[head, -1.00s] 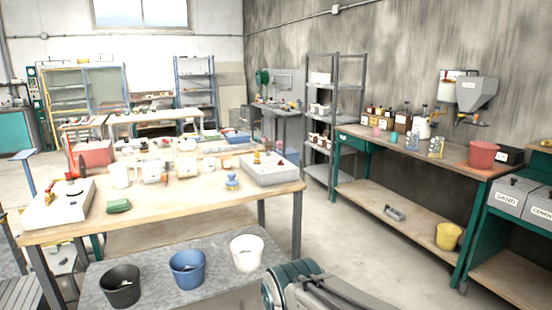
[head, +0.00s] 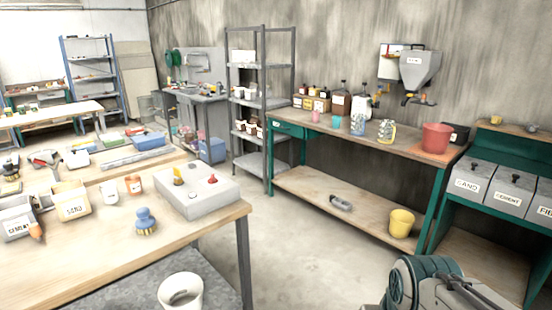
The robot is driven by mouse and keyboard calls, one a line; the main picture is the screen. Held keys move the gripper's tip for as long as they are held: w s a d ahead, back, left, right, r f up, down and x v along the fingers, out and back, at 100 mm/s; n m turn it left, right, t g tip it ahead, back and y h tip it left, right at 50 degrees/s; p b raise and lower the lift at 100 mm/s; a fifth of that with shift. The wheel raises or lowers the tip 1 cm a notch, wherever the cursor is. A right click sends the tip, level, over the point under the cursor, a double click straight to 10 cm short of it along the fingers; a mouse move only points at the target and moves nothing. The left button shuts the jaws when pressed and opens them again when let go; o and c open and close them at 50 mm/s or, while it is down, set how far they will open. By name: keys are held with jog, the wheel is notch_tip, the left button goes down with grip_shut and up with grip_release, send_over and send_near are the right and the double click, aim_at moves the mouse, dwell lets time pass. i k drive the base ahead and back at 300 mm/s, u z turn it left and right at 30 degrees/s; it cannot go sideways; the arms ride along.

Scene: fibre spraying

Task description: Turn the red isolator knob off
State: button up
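A white panel (head: 387,68) hangs on the back wall, partly behind a grey hopper (head: 419,70). A small red part (head: 393,50) shows near its top; it is too small to tell whether it is the isolator knob or how it is set. A small red knob-like piece (head: 212,179) also sits on the light grey box (head: 197,199) on the near table, beside a yellow piece (head: 178,176). I cannot tell which one is the isolator knob. Part of my arm shows at the bottom right; my gripper is out of view.
The near wooden table (head: 95,262) fills the left. A long green-legged workbench (head: 350,142) stands along the wall, with a red bucket (head: 436,137) at its right end. Labelled bins (head: 510,187) stand at the right. The concrete floor (head: 300,235) between is clear.

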aim_at(212, 181)
jog(key=z, duration=0.15)
jog(key=i, duration=1.55)
jog(key=u, duration=0.95)
jog(key=i, duration=1.15)
jog(key=u, duration=0.85)
